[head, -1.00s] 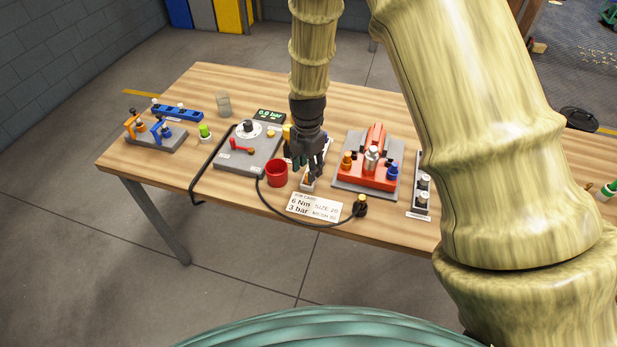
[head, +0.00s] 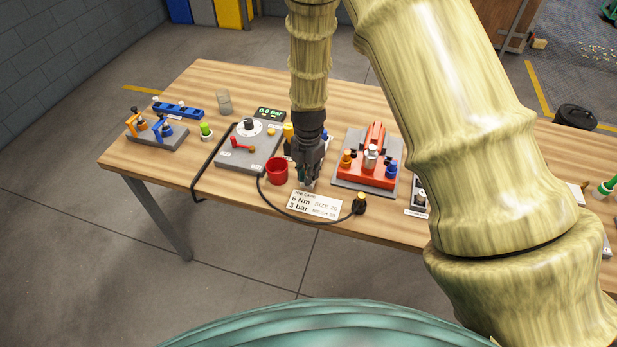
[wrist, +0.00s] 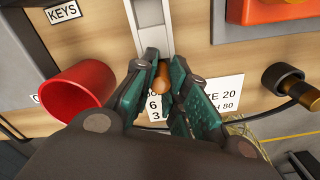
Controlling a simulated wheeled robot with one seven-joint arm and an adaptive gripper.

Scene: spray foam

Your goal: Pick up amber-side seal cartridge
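The amber-side seal cartridge (wrist: 161,82) is a small orange-brown piece between my fingertips in the wrist view. My gripper (head: 308,181) points down over the table between the red cup and the red fixture. In the wrist view its teal finger pads (wrist: 162,72) stand close on both sides of the cartridge and look closed on it. A pale grey rail (wrist: 152,28) runs just beyond the fingertips. In the head view my fingers hide the cartridge. I cannot tell whether it is clear of its seat.
A red cup (head: 277,171) stands close left of my gripper. The red fixture (head: 374,150) is to the right. A job card (head: 314,206) lies in front, with a black cable curving past it to a dark, brass-topped fitting (head: 360,203). The grey pressure panel (head: 246,148) stands further left.

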